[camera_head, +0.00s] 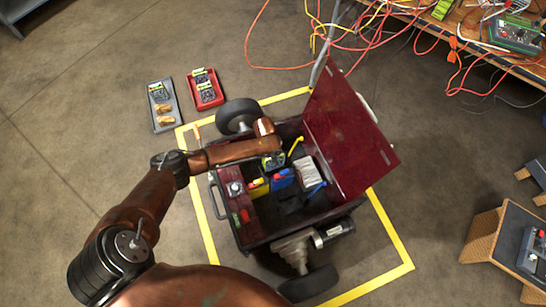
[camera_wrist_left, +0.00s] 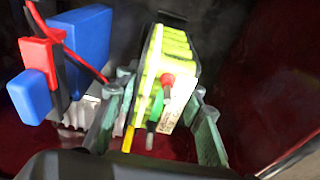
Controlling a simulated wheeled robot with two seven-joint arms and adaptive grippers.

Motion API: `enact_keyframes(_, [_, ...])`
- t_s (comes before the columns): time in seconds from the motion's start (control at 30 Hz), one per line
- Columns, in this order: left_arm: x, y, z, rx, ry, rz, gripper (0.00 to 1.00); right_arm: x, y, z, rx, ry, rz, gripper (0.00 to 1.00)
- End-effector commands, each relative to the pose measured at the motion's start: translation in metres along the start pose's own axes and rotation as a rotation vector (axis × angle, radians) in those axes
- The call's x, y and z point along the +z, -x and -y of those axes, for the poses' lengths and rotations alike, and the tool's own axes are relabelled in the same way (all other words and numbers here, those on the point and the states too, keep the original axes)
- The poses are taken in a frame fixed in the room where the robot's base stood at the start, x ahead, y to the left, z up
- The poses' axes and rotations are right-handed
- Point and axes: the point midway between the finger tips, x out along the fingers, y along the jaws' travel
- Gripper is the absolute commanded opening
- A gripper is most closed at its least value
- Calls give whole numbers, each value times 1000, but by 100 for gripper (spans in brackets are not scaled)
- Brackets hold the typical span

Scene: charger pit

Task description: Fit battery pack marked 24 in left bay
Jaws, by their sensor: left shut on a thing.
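My left gripper (camera_head: 272,157) reaches into the open dark red cart box (camera_head: 250,232). In the left wrist view it (camera_wrist_left: 158,112) is shut on a yellow-green battery pack (camera_wrist_left: 178,55) with a red and a green terminal. The pack's print is too small to read, so I cannot tell whether it is marked 24. In the head view the pack is mostly hidden under the gripper, and I cannot tell whether it touches the bay floor. A blue connector (camera_wrist_left: 88,35) with red and black leads is beside it; in the head view blue parts (camera_head: 283,180) show nearby. My right gripper is not in view.
The open lid (camera_head: 345,125) stands at the box's right. A yellow lever (camera_head: 296,146), a blue lever (camera_head: 316,189) and a pale ribbed block (camera_head: 307,171) are inside. A grey tray (camera_head: 171,121) and a red tray (camera_head: 211,101) lie on the floor behind left.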

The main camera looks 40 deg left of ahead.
Motion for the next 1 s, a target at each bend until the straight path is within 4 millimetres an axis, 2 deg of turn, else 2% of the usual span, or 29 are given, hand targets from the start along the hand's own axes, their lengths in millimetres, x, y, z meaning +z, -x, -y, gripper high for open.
enact_keyframes(0.17, [-3,3,2,-3,-1,-6,0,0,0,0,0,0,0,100])
enact_keyframes(1.0, [-2,-10,1,-3,-1,-6,0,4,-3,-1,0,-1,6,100])
